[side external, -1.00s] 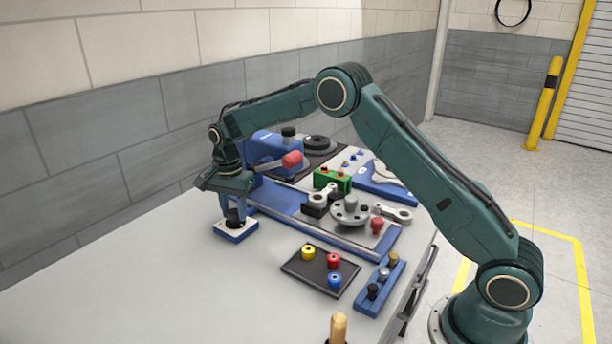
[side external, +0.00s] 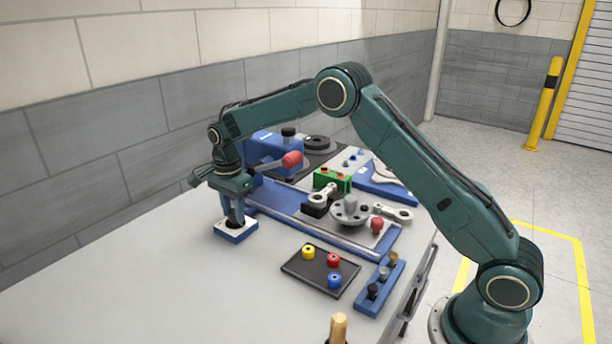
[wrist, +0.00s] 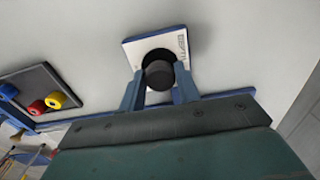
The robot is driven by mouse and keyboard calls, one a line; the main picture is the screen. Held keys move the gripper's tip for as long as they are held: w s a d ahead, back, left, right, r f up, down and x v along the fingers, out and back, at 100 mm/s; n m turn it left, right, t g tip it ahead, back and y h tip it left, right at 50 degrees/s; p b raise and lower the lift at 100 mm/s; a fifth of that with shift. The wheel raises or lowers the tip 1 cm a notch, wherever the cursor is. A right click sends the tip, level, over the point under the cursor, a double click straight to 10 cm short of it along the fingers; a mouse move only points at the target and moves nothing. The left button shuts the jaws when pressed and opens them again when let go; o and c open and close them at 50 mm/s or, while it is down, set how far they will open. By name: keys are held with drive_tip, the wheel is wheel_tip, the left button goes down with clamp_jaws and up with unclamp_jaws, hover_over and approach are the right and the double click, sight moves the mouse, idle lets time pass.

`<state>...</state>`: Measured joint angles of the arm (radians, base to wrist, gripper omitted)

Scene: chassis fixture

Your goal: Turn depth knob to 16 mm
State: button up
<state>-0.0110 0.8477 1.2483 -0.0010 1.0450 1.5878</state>
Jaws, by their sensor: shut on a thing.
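The depth knob is a dark round knob (wrist: 160,74) on a small block with a white top face (wrist: 133,52) and blue sides. In the side view this block (side external: 226,232) stands at the left of the table, in front of the blue fixture. Lettering, partly legible as "DEPTH", runs along one edge of the face; no scale reading can be made out. My gripper (wrist: 158,80) points down over the block, its two blue fingers shut on the knob, one on each side. In the side view my gripper (side external: 236,217) hides much of the knob.
The blue fixture with a red-ended lever (side external: 291,160) stands close behind my gripper. A dark tray (side external: 305,275) holds yellow, red and blue round parts. A blue rack (side external: 372,304) stands to its right. The table's front left (side external: 150,285) is clear.

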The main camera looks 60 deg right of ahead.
drive_tip(key=shift+s+d, duration=0.1)
drive_tip(key=shift+d, duration=0.15)
drive_tip(key=shift+m, duration=1.8)
drive_tip(key=shift+m, duration=0.3)
drive_tip(key=shift+m, duration=0.4)
drive_tip(key=shift+f+m, duration=0.1)
drive_tip(key=shift+m, duration=1)
drive_tip(key=shift+m, duration=1.5)
drive_tip(key=shift+a+m, duration=0.1)
drive_tip(key=shift+m, duration=0.2)
